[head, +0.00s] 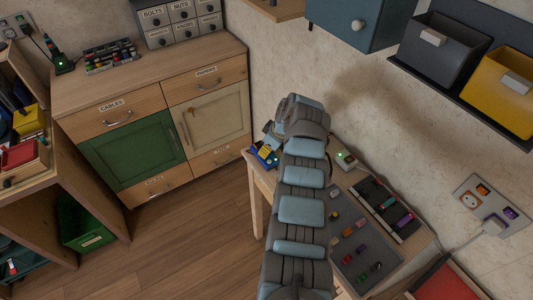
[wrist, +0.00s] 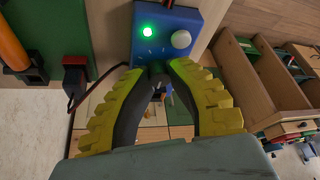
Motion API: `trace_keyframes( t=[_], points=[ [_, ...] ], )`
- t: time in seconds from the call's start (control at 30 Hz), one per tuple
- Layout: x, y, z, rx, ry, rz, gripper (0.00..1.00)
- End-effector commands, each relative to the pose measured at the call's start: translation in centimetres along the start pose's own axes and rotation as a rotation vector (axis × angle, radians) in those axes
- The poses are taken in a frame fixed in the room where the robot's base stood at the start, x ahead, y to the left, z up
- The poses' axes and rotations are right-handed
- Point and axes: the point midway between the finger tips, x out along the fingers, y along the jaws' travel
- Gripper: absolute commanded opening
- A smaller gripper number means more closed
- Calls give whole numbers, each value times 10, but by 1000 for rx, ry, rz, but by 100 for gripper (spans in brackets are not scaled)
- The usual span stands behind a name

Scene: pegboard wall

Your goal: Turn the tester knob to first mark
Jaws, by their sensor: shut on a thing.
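The tester is a blue box (wrist: 165,18) at the top middle of the wrist view, with a lit green lamp (wrist: 147,31) and a pale round button (wrist: 181,39). Small white marks show on its face just above my fingertips. My gripper (wrist: 157,70) has its yellow and black fingers closed together at the tester's lower face, shut on the dark knob, which they mostly hide. I cannot read the knob's pointer. In the head view the blue tester (head: 262,160) shows small at the bench's left end, partly hidden by my gripper and arm.
A dark cable runs from a red and black plug (wrist: 75,70) left of the tester. In the head view, a dark tray (head: 377,197) and a grey mat (head: 347,233) with several small coloured parts lie on the bench. Open floor (head: 195,240) lies to the left.

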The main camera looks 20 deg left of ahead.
Motion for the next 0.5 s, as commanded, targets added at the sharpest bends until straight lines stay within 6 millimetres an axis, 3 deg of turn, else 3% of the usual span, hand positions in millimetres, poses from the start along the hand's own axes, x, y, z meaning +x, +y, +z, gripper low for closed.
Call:
trace_keyframes(
  t=[0.5],
  points=[
    [2, -1, 1, -27, -2, -14, 0]
  ],
)
